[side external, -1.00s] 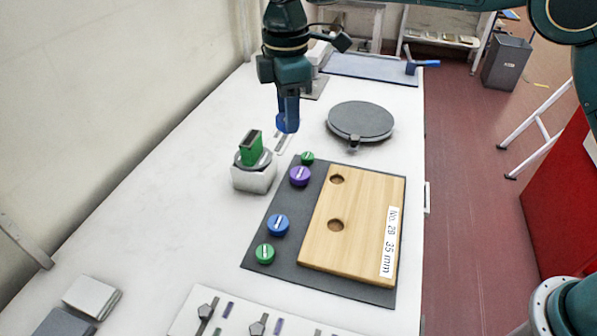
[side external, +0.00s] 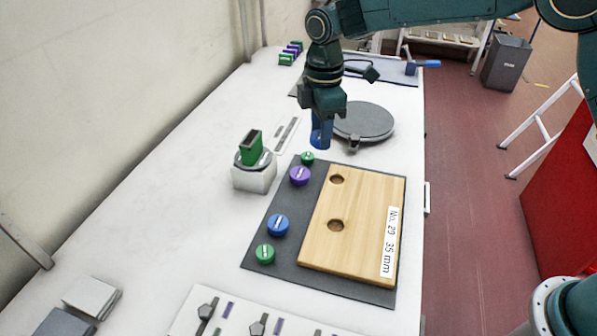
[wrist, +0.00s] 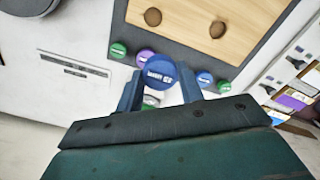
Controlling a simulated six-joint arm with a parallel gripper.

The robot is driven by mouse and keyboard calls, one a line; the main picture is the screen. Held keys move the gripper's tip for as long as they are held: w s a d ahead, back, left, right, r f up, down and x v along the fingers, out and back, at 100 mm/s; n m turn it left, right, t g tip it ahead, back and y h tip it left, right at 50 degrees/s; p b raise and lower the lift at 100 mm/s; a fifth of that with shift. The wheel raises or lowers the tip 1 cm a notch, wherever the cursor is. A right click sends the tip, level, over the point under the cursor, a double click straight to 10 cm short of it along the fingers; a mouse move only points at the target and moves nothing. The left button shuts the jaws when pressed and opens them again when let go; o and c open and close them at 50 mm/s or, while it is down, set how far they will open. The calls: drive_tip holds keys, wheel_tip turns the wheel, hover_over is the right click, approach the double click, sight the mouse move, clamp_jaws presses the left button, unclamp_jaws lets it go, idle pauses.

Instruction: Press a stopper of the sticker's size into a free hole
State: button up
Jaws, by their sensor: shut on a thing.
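My gripper (side external: 321,133) is shut on a blue stopper (wrist: 160,70), held in the air beyond the far end of the dark mat (side external: 258,262). The marking on the stopper is too small to read. The wooden board (side external: 365,205) lies on the mat with two open holes: a far hole (side external: 337,179) and a near hole (side external: 335,225). Its white sticker (side external: 389,242) reads "No. 29 35 mm". Along the mat's left strip stand a small green stopper (side external: 307,158), a purple stopper (side external: 300,176), a blue stopper (side external: 278,224) and another green stopper (side external: 265,254).
A white block (side external: 254,178) with a green upright piece (side external: 251,148) stands left of the mat. A round grey plate (side external: 366,121) lies behind the board. A ruler-like strip (side external: 287,134) lies on the table. A panel with knobs (side external: 240,318) is at the front.

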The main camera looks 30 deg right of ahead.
drive_tip(key=d+f, duration=0.4)
drive_tip(key=shift+s+d, duration=0.35)
drive_tip(key=shift+f, duration=0.15)
drive_tip(key=shift+f, duration=3.1)
drive_tip(key=shift+f, duration=0.8)
drive_tip(key=o, duration=1.4)
drive_tip(key=shift+r, duration=0.1)
drive_tip(key=shift+r, duration=3.4)
